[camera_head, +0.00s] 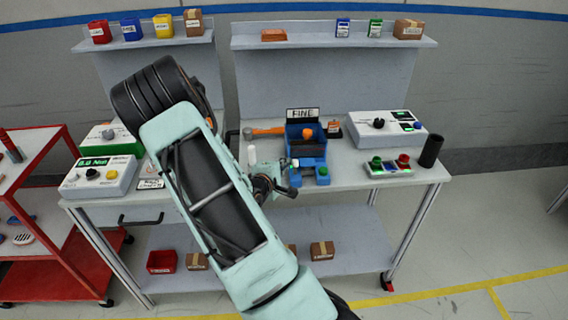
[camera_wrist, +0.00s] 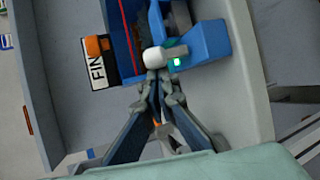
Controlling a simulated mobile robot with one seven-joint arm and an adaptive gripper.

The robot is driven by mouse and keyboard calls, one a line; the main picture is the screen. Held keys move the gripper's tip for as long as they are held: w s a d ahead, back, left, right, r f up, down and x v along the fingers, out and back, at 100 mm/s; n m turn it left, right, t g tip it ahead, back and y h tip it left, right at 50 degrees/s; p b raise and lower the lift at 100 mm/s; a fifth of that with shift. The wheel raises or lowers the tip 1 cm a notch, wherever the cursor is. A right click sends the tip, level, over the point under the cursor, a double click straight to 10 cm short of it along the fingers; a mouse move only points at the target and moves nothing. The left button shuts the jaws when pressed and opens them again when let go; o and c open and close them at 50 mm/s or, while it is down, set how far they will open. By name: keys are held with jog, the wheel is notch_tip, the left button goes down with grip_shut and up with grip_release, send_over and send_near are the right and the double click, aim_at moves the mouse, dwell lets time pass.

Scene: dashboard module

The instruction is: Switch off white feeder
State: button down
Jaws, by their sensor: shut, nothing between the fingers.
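A blue unit (camera_head: 308,148) with a FINE sign (camera_head: 303,114) behind it stands mid-bench; its blue body (camera_wrist: 205,42) fills the top of the wrist view. A white rounded knob (camera_wrist: 153,57) sits at its near side beside a lit green indicator (camera_wrist: 177,62). My gripper (camera_wrist: 158,82) is shut and empty, its fingertips right at the white knob; I cannot tell if they touch. In the head view my gripper (camera_head: 290,190) is at the unit's front left, partly behind my arm. I cannot tell which item is the white feeder.
A white box with a black knob (camera_head: 385,128), a button panel (camera_head: 390,166) and a black cylinder (camera_head: 431,150) stand right. A white box with a green display (camera_head: 100,176) stands left. An orange-handled hammer (camera_head: 265,131) lies behind my gripper. A red cart (camera_head: 40,215) is far left.

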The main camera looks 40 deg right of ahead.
jog(key=shift+f+b, duration=0.15)
jog(key=shift+b, duration=0.3)
jog(key=shift+s+a+m+t+h+b, duration=0.3)
jog(key=shift+t+h+b, duration=0.4)
jog(key=shift+b, duration=1.35)
jog(key=h+b, duration=0.1)
jog(key=b, duration=0.2)
jog(key=m+t+b, duration=0.1)
jog(key=b, duration=0.2)
jog(key=shift+s+a+f+h, duration=0.15)
jog(key=shift+s+f+h, duration=0.2)
jog(key=shift+s+h, duration=0.05)
jog(key=h+b, duration=0.1)
jog(key=b, duration=0.2)
jog(key=m+t+h+b, duration=0.1)
jog(key=b, duration=0.1)
jog(key=s+m+h+b, duration=0.1)
jog(key=b, duration=0.2)
jog(key=shift+a+r+t+h+b, duration=0.15)
jog(key=shift+a+t+h+b, duration=0.15)
jog(key=shift+t+b, duration=0.1)
jog(key=shift+s+r, duration=0.1)
jog(key=shift+r, duration=0.1)
